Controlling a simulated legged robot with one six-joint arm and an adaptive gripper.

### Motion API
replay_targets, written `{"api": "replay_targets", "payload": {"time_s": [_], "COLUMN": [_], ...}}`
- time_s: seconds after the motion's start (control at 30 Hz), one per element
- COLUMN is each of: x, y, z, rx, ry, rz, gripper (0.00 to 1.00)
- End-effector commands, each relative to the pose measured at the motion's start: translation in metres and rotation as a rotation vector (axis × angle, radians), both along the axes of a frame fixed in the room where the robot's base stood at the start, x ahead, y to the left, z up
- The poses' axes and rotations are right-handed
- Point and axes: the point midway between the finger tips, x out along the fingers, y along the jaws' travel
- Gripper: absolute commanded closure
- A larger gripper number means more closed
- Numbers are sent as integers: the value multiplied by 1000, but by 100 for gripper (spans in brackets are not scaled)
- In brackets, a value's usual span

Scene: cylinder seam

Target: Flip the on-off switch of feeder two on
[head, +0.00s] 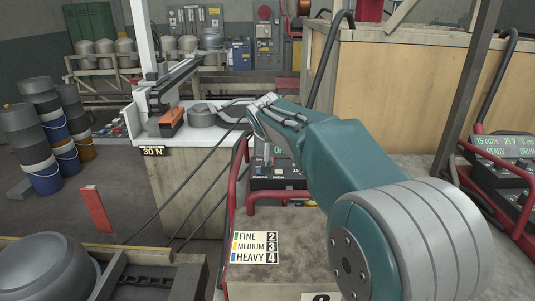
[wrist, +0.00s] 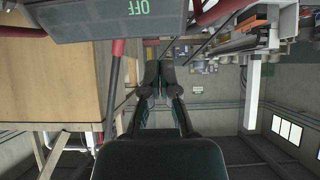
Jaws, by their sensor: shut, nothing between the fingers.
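A control box with a small lit display (head: 281,150) and a dark front panel stands behind my arm in the head view, inside a red tube frame. My arm covers part of it, and I cannot make out an on-off switch or a feeder number. In the wrist view a grey panel (wrist: 100,22) at the top edge shows green letters reading OFF. My gripper (wrist: 160,73) is shut and empty, its fingertips together below and right of that panel, apart from it in the picture. In the head view the fingertips are not clear.
A second red-framed box with a lit display (head: 504,146) stands at the right. A card (head: 254,247) lists FINE, MEDIUM and HEAVY. A white-topped bench (head: 150,122) is at the left, with drums (head: 58,125) beyond. A wooden panel (head: 400,95) stands behind my arm.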

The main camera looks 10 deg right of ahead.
Motion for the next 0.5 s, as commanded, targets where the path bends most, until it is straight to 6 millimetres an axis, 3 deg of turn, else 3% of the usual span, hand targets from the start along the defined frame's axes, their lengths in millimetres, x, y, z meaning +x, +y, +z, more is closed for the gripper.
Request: {"api": "replay_targets", "payload": {"time_s": [0.27,0.5], "x": [3,31], "y": [-3,-8], "z": [-3,-27], "rx": [1,1], "ry": [3,6], "rz": [-1,-2], "gripper": [100,100]}}
